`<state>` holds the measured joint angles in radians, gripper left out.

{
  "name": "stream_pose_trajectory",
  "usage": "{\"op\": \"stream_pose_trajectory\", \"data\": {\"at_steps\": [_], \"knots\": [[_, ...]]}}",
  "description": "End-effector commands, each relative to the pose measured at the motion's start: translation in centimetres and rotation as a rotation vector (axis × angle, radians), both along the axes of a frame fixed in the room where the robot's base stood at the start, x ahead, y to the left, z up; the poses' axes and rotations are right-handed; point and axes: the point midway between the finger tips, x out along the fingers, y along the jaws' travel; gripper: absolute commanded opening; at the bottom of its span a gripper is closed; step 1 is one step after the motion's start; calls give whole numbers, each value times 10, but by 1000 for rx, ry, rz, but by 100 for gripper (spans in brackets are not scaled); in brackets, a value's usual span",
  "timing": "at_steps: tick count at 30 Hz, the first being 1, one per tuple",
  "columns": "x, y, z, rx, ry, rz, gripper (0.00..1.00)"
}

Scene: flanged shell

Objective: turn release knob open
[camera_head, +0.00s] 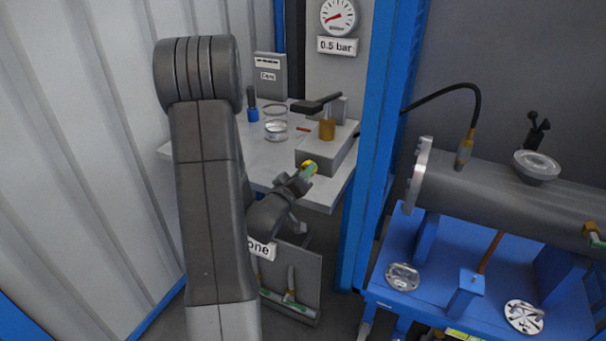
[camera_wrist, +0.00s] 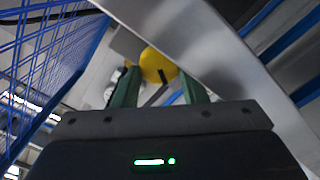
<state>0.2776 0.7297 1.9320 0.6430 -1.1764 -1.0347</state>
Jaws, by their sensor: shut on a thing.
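The yellow release knob (camera_head: 306,164) is at the front of a grey box (camera_head: 318,161) on the white bench, and only a small part of it shows in the head view. In the wrist view the rounded yellow knob (camera_wrist: 157,66) sits between the two green fingers of my gripper (camera_wrist: 160,84). My gripper (camera_head: 311,170) reaches up to the box front from below left and is shut on the knob. A dark mark shows on the knob's lower side. How far the knob is turned cannot be told.
A black-handled lever on a brass body (camera_head: 327,129) stands on the box. A round gauge (camera_head: 338,16) hangs above a "0.5 bar" sign (camera_head: 337,45). The bench (camera_head: 325,196) holds a glass dish (camera_head: 276,131) and a blue bottle (camera_head: 252,112). A blue post (camera_head: 372,130) stands right; beyond is the flanged shell (camera_head: 490,195).

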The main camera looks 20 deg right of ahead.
Motion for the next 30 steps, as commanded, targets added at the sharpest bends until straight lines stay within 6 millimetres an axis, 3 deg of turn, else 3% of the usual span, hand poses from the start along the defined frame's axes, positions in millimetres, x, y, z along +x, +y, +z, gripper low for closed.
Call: {"op": "stream_pose_trajectory", "data": {"at_steps": [18, 19, 22, 30], "knots": [[0, 0, -1, -26, 33, 0, 16], [0, 0, -1, -26, 33, 0, 42], [0, 0, -1, -26, 33, 0, 60], [0, 0, -1, -26, 33, 1, 60]]}}
